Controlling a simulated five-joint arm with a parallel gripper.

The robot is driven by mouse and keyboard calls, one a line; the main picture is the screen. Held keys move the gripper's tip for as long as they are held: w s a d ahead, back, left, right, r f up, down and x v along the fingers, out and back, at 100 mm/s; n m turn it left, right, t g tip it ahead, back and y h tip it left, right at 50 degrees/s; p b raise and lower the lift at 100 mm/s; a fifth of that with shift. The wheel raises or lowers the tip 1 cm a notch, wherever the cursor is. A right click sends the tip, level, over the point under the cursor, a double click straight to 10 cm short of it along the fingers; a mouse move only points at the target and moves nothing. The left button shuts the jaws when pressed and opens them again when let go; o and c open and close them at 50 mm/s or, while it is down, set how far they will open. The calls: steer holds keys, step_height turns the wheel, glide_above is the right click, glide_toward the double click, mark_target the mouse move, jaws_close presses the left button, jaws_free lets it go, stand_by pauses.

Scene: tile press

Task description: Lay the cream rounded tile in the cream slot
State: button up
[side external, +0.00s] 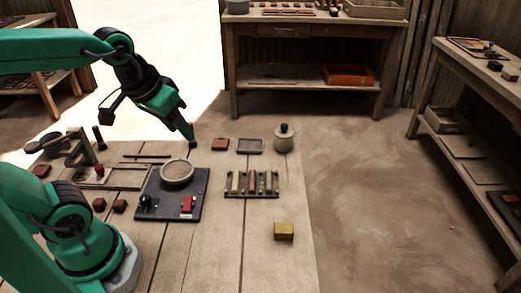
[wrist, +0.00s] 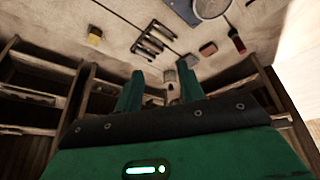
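My gripper (side external: 190,132) hangs above the far edge of the table, near the red-brown square block. In the wrist view my gripper (wrist: 162,92) has its two green fingers apart with nothing held between them. A dark rack (side external: 262,194) with several upright dividers stands on the table; pale and brownish pieces show between them. I cannot tell which piece is the cream rounded tile, or which slot is cream. A dark board (side external: 158,205) left of the rack carries a pale round disc (side external: 177,172) and a red part (side external: 187,204). The rack also shows in the wrist view (wrist: 153,38).
A yellow block (side external: 284,231) sits front right. Tools and small brown blocks (side external: 119,206) crowd the left. The table's front middle is clear.

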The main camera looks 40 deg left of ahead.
steer(key=shift+s+d+m+t, duration=0.1)
steer(key=shift+s+m+t, duration=0.55)
steer(key=shift+s, duration=0.9)
stand_by(1.1)
steer(key=o, duration=0.7)
steer(key=shift+c, duration=0.2)
steer(key=o, duration=0.7)
steer(key=shift+w+r+m+g, duration=0.15)
steer(key=shift+w+m+g, duration=0.1)
steer(key=shift+w+m, duration=0.15)
steer(key=shift+w+d+f+m+g, duration=0.45)
steer(key=shift+w+f+m+g, duration=0.7)
steer(key=shift+w, duration=2.25)
steer(key=shift+w+d+f+m+g, duration=0.55)
steer(key=shift+w+f+m, duration=1)
steer(key=shift+w, duration=1.8)
steer(key=shift+w+d+f+m+g, duration=0.3)
steer(key=shift+w+f+m+g, duration=1)
steer(key=shift+w, duration=2.1)
steer(key=shift+r+m+t, duration=0.2)
steer(key=shift+m+t, duration=0.05)
steer(key=shift+t, duration=0.05)
